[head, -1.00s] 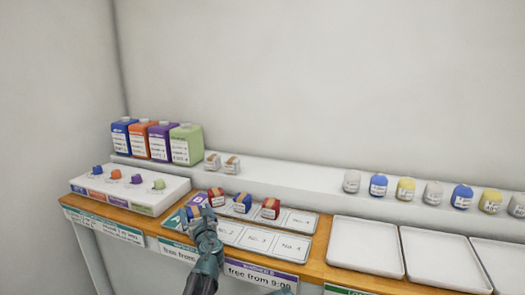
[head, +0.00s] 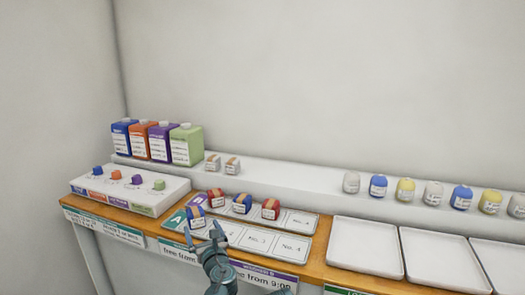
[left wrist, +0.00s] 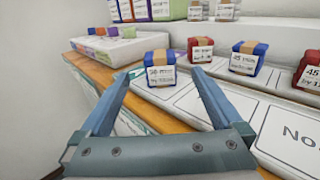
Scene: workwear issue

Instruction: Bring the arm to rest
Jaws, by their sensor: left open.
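My left gripper (head: 207,243) is open and empty at the table's front edge, in front of the numbered boards. In the left wrist view its two fingers (left wrist: 160,85) spread apart with a blue bundle with a tan band (left wrist: 159,72) beyond and between their tips. The same blue bundle (head: 196,217) stands on the front board in the head view, apart from the fingers. My right gripper is in neither view.
A red bundle (head: 216,197), another blue bundle (head: 242,203) and another red one (head: 270,209) stand on the back board. White trays (head: 366,246) lie to the right. Coloured containers (head: 186,145) and a button panel (head: 130,190) are at the left.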

